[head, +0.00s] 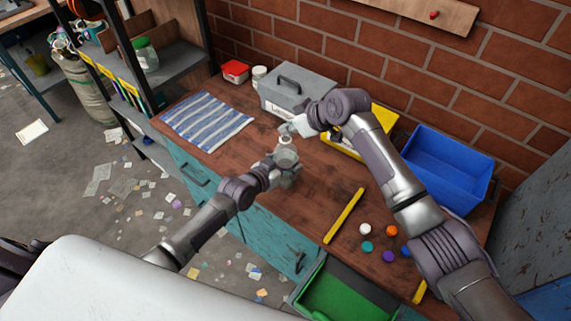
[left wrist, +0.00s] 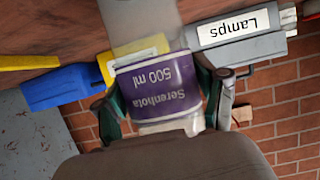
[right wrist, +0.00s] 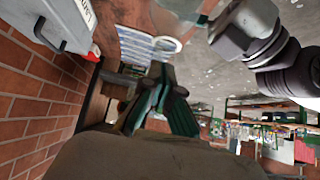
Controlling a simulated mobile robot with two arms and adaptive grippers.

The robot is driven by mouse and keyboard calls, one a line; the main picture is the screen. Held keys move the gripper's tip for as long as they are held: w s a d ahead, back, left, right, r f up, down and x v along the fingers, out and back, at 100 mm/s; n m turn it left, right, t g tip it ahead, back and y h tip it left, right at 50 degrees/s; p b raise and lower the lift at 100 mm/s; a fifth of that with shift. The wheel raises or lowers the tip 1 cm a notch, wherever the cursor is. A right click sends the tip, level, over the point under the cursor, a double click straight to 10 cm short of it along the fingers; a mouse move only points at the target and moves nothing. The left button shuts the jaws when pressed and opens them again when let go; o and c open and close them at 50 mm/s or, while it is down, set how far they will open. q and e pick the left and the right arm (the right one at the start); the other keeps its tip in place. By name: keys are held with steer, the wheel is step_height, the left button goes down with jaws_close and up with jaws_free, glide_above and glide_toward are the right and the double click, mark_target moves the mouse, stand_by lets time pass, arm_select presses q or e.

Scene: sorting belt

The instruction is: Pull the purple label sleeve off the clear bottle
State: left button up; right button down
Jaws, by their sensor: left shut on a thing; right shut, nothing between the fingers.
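The clear bottle (left wrist: 137,22) is in the left wrist view, with the purple label sleeve (left wrist: 160,88) around it. The label text reads upside down there, "Serenhota 500 ml". My left gripper (left wrist: 172,90) is shut on the bottle, with a finger at each side of the sleeve. In the head view my left gripper (head: 287,163) is above the table and largely hides the bottle. My right gripper (head: 296,127) is just behind it, shut and empty. Its green fingers (right wrist: 162,75) show together in the right wrist view, near a pale round bottle end (right wrist: 168,44).
A grey lamps toolbox (head: 297,90), a yellow bin (head: 385,117) and a blue bin (head: 448,163) stand along the brick wall. A striped cloth (head: 206,122) lies at left. Coloured caps (head: 366,230) and a yellow bar (head: 344,215) lie at right. A green tray (head: 345,295) is in front.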

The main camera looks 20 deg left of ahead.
mark_target(282, 148)
arm_select(q)
steer(key=shift+d+r, duration=0.15)
steer(key=shift+r, duration=0.8)
arm_select(e)
steer(key=shift+s+d+f, duration=0.15)
steer(key=shift+d+f, duration=0.1)
steer(key=shift+f, duration=0.5)
arm_select(q)
steer(key=shift+r, duration=0.15)
arm_select(e)
steer(key=shift+r, duration=0.4)
arm_select(q)
steer(key=shift+f, duration=0.2)
arm_select(e)
steer(key=shift+a+r, duration=0.1)
steer(key=shift+r, duration=0.15)
arm_select(q)
steer(key=shift+w+r, duration=0.1)
steer(key=shift+r, duration=0.2)
arm_select(e)
steer(key=shift+w+a+r, duration=0.1)
steer(key=shift+w+r, duration=0.1)
arm_select(q)
steer(key=shift+a+r, duration=0.2)
steer(key=shift+r, duration=2.25)
arm_select(e)
steer(key=shift+r, duration=0.15)
step_height(282, 148, up, 9)
